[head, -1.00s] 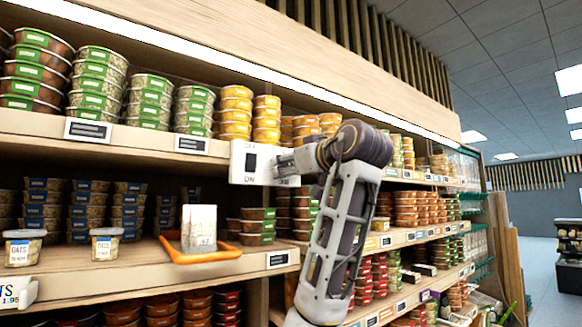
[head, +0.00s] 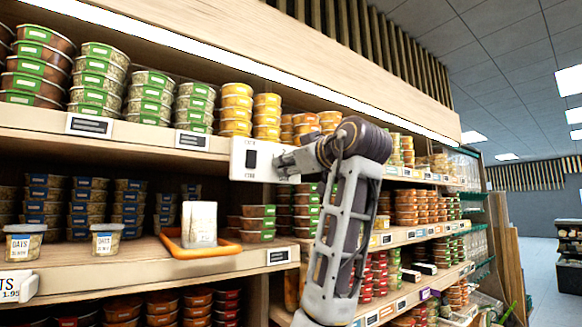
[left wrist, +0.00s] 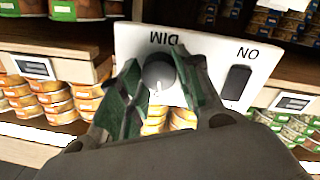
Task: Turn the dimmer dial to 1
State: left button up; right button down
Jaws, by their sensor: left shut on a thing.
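A white control plate (head: 240,160) is fixed at the front edge of the upper shelf. It also shows upside down in the left wrist view (left wrist: 205,45), with the words DIM and ON and a dark rocker switch (left wrist: 237,82). The round dark grey dimmer dial (left wrist: 160,70) is under DIM, with a small light mark at its lower edge in that view. My left gripper (left wrist: 160,82) is shut on the dial, one green-grey finger on each side. In the head view the left gripper (head: 287,160) hides the dial. My right gripper is not in view.
Shelves hold stacked tubs (head: 235,108) around the plate. The aisle (head: 515,275) at the right is open.

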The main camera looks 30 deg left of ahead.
pick_arm(q)
jog(key=n+b, duration=0.1)
jog(key=n, duration=0.4)
jog(key=shift+f, duration=0.1)
jog(key=shift+n+y, duration=0.3)
jog(key=shift+n, duration=2.1)
jog(key=shift+f, duration=0.1)
jog(key=o, duration=1)
jog(key=shift+o, duration=0.2)
jog(key=shift+s+d, duration=0.1)
jog(key=v, duration=1.1)
jog(key=shift+d, duration=0.4)
